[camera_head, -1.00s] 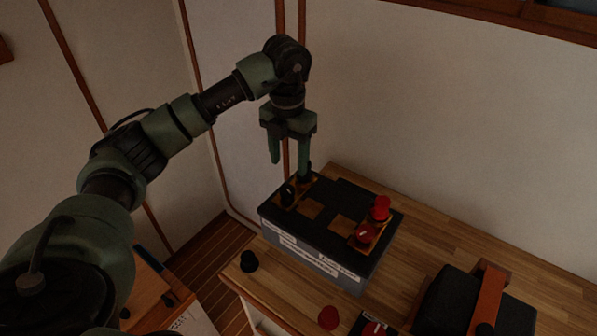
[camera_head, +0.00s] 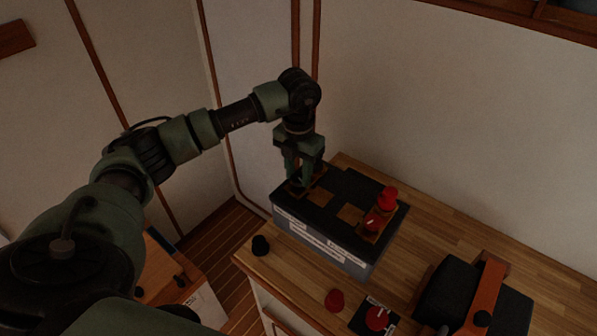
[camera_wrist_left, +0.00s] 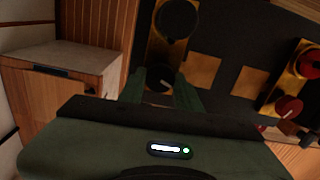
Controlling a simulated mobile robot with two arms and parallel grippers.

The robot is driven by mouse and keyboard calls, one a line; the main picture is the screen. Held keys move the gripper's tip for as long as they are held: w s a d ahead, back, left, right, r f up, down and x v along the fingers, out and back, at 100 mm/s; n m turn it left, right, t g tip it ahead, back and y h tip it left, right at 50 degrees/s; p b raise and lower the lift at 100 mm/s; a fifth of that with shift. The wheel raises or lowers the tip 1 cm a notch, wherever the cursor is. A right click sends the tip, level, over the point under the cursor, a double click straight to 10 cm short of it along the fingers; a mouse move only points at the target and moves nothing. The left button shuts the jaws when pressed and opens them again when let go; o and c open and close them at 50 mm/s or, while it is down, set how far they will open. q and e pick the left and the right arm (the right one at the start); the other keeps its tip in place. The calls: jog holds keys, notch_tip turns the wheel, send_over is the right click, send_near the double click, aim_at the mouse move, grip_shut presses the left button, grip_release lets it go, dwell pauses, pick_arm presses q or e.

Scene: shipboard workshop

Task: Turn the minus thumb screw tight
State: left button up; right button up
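The dark battery (camera_head: 375,258) stands on the wooden bench, with pale labels on its front. The minus thumb screw (camera_wrist_left: 160,78) is a small black knob with a pale line, on a brass plate in the left wrist view. A larger black post (camera_wrist_left: 177,20) stands beside it on the same plate. My left gripper (camera_head: 297,180) points down over the battery's left end. In the left wrist view its fingers (camera_wrist_left: 160,90) lie on both sides of the screw and appear closed on it. In the head view the fingers mostly hide the screw. My right gripper is not in view.
At the battery's right end are a red post (camera_head: 387,198) and a red knob (camera_head: 374,222). A black cap (camera_head: 261,245), a red cap (camera_head: 336,300) and a red switch (camera_head: 377,318) are near the bench front. A black device with an orange strap (camera_head: 487,290) stands right.

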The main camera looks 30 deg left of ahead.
pick_arm(q)
grip_shut()
jog(key=shift+f+m+b, duration=0.1)
jog(key=shift+m+b, duration=0.4)
jog(key=shift+b, duration=0.1)
jog(key=shift+f+m+b, duration=0.1)
jog(key=shift+m+b, duration=0.95)
jog(key=shift+m, duration=0.05)
jog(key=m+b, duration=0.3)
jog(key=m, duration=0.1)
jog(key=shift+m, duration=0.3)
jog(key=m+b, duration=0.3)
jog(key=m, duration=0.2)
jog(key=shift+w, duration=0.1)
jog(key=m+b, duration=0.1)
jog(key=m, duration=0.3)
jog(key=shift+r, duration=0.2)
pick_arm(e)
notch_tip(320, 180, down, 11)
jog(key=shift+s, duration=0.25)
pick_arm(q)
jog(key=shift+m, duration=0.5)
